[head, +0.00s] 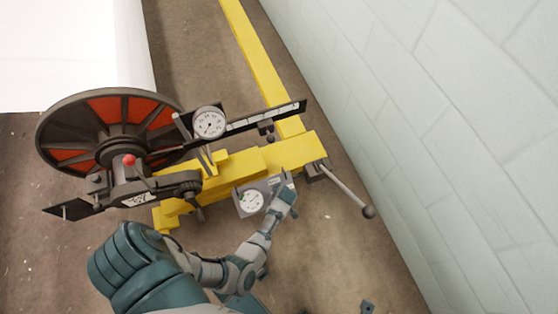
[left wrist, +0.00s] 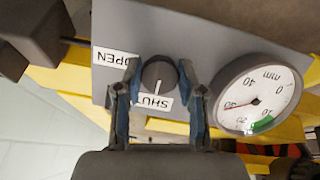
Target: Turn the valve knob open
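The valve knob (left wrist: 158,75) is a dark round knob on a grey panel (left wrist: 188,35). Its white pointer line points down in the left wrist view, at the SHUT label (left wrist: 153,101). The OPEN label (left wrist: 115,57) is to its left. My left gripper (left wrist: 159,78) has one finger on each side of the knob, and the fingertips appear to touch it. In the head view my left gripper (head: 284,194) is at the panel's right end and hides the knob. A small dark part at the bottom edge (head: 367,306) may belong to my right gripper.
A white dial gauge (left wrist: 258,95) sits beside the knob, with its needle near 30. A yellow beam (head: 262,160) carries the panel. A lever with a ball end (head: 368,212) sticks out right. A spoked wheel (head: 75,130) is left; a block wall (head: 450,120) is right.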

